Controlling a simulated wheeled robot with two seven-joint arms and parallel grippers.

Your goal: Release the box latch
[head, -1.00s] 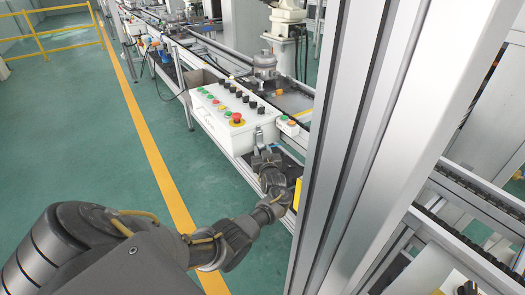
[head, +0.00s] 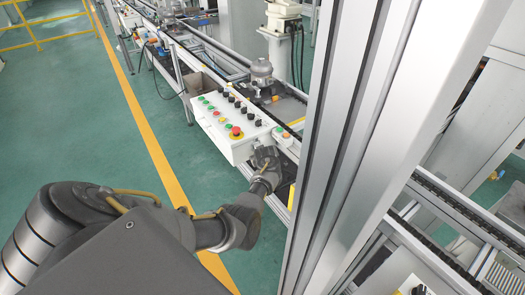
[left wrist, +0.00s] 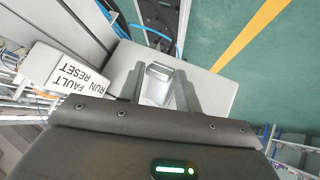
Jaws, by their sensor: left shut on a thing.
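The white control box (head: 222,142) stands at the edge of the line in the head view, with buttons and knobs on its top. Its plain side (left wrist: 217,92) fills the middle of the left wrist view. A grey metal latch (left wrist: 158,83) sits on that side, between my left fingers. My left gripper (left wrist: 160,92) is shut on the latch. In the head view my left gripper (head: 264,155) is at the right end of the box and hides the latch. My right gripper is in neither view.
A small button box (head: 283,136) stands right beside the control box. A labelled white panel (left wrist: 68,78) is close left of my fingers in the wrist view. A tall metal post (head: 335,140) stands right of my arm. Green floor (head: 165,120) is free on the left.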

